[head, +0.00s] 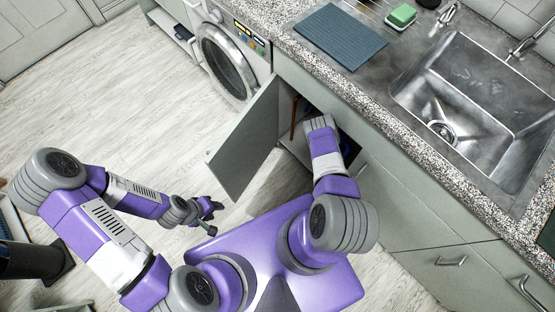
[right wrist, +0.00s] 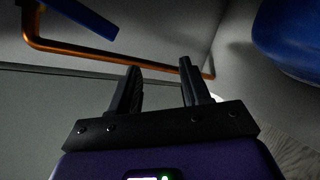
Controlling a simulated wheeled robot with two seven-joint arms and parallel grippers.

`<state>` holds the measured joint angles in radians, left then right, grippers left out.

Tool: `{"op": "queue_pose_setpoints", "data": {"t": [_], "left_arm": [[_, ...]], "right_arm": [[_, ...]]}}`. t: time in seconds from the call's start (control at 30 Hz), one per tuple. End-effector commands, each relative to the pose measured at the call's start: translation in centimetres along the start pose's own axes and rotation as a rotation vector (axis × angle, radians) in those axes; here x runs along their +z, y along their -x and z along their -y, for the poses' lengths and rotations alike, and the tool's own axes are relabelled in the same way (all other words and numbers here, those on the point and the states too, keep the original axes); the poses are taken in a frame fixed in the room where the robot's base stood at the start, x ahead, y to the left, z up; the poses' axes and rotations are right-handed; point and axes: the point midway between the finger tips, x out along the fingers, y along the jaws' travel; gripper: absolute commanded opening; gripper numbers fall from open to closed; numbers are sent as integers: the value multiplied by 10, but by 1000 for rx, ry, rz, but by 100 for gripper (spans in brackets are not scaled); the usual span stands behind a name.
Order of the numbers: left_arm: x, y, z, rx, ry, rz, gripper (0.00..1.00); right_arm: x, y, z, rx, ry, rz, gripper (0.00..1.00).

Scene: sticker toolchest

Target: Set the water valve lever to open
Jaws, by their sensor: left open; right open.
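In the right wrist view, a blue bar (right wrist: 88,16), which looks like the valve lever, slants down to the right at the top left. Its upper end is cut off by the frame, and the valve body is not visible. A copper pipe (right wrist: 85,50) bends and runs below it. My right gripper (right wrist: 159,66) is open and empty, with its fingertips in front of the pipe and apart from the lever. In the head view, my right arm reaches into the open cabinet and hides that gripper. My left gripper (head: 208,213) is open and empty above the floor.
A large blue object (right wrist: 292,38) stands at the right in the wrist view. The cabinet door (head: 245,140) hangs open to the left of my right arm. The counter edge and sink (head: 480,95) are to the right.

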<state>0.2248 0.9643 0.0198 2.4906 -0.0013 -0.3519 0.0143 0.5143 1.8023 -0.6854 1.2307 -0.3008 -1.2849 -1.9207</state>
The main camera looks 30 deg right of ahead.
Motion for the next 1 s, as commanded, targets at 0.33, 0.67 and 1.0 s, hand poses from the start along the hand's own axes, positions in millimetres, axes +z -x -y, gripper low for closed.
{"op": "queue_pose_setpoints", "data": {"t": [0.33,0.67,1.0], "left_arm": [[0,8,-3,0,0,0,43],[1,14,-5,0,0,0,43],[1,21,-8,0,0,0,43]], "right_arm": [[-11,19,-14,-235,-557,59,47],[-33,46,-43,-428,-1090,154,47],[-69,88,-88,-630,-1519,195,47]]}}
